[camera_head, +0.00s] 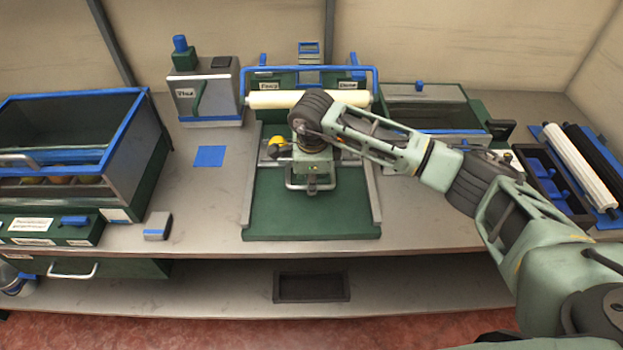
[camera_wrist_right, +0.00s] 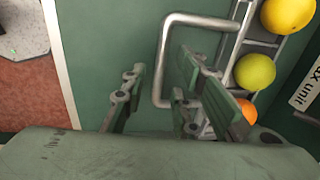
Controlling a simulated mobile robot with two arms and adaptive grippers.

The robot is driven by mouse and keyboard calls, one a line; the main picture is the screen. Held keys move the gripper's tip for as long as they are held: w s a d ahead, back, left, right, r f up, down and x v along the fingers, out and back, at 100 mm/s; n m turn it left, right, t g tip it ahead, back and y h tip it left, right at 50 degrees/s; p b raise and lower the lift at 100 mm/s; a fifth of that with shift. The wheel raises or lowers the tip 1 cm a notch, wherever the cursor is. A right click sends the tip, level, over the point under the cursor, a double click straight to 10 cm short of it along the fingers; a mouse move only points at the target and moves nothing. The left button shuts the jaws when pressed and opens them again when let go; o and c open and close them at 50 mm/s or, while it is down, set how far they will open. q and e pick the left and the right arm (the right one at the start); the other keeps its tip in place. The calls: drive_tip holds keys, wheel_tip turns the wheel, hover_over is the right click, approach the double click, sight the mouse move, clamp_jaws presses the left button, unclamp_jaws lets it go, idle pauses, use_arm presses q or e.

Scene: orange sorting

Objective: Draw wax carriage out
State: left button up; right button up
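The wax carriage, a metal rack with a U-shaped handle (camera_wrist_right: 160,62), sits on the green bed of the wax unit (camera_head: 310,218). The handle also shows in the head view (camera_head: 309,187), on the carriage's front side. In the wrist view the rack holds a yellow-orange fruit (camera_wrist_right: 287,12), a yellow-green fruit (camera_wrist_right: 254,72) and an orange fruit (camera_wrist_right: 245,112). My right gripper (camera_wrist_right: 160,75) is open, with a finger on each side of the handle's bar; contact cannot be told. In the head view my right arm hides most of the carriage. My left gripper is not in view.
A cream roller (camera_head: 275,99) and a blue bar (camera_head: 312,69) cross the back of the bed. A blue-rimmed bin (camera_head: 147,130) stands left. A tray with rollers (camera_head: 580,165) lies right. The front of the bed is clear.

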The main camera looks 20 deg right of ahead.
drive_tip(key=shift+w+f, duration=0.15)
drive_tip(key=shift+f, duration=0.6)
clamp_jaws()
